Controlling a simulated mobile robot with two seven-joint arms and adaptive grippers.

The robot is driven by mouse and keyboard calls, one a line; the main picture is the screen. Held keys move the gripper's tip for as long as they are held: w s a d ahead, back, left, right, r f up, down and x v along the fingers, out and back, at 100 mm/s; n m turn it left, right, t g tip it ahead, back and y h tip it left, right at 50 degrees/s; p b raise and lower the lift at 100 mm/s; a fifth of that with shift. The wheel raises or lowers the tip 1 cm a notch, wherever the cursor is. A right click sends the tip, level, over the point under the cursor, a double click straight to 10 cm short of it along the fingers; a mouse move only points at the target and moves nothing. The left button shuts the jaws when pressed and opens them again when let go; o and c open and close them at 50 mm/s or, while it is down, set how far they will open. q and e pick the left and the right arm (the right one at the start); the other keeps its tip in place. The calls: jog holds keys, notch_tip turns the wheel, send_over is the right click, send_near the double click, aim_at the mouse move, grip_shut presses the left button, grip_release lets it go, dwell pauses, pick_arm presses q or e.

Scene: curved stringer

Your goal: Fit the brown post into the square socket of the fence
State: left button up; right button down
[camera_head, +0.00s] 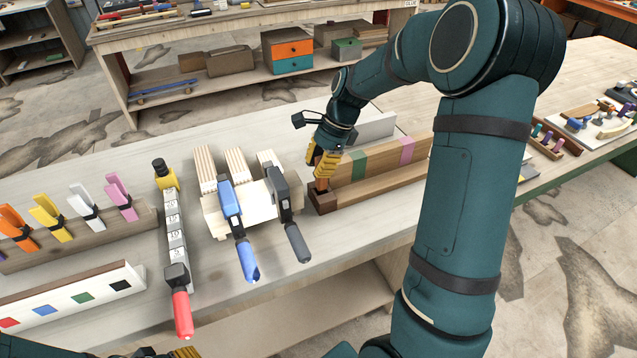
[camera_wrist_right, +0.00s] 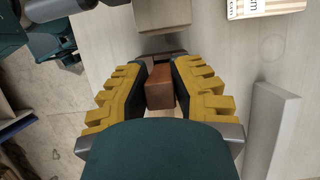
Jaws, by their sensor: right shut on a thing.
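My right gripper (camera_head: 324,163) is shut on the brown post (camera_head: 322,185), which points down between its yellow fingers. The post also shows in the right wrist view (camera_wrist_right: 160,88), between the finger pads. In the head view the post's lower end is at the dark brown block (camera_head: 323,204) at the left end of the long wooden fence (camera_head: 385,187), which has a green and a pink band behind it. The socket opening is hidden, so I cannot tell whether the post is above it or inside.
Coloured clips (camera_head: 47,215) sit in a rack at the left. A pale grey block (camera_head: 375,130) stands behind the fence.

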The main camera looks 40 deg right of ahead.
aim_at(317, 184)
jog(key=shift+f+b, duration=0.45)
jog(key=shift+f, duration=2.15)
jog(key=shift+f, duration=0.2)
jog(key=c, duration=0.9)
grip_release()
jog(key=shift+c, duration=0.2)
jog(key=shift+r, duration=0.1)
jog(key=shift+r, duration=0.2)
jog(key=p+v, duration=0.2)
jog(key=v, duration=0.9)
jog(key=shift+d+r, duration=0.2)
jog(key=shift+r, duration=0.15)
jog(key=shift+s, duration=0.2)
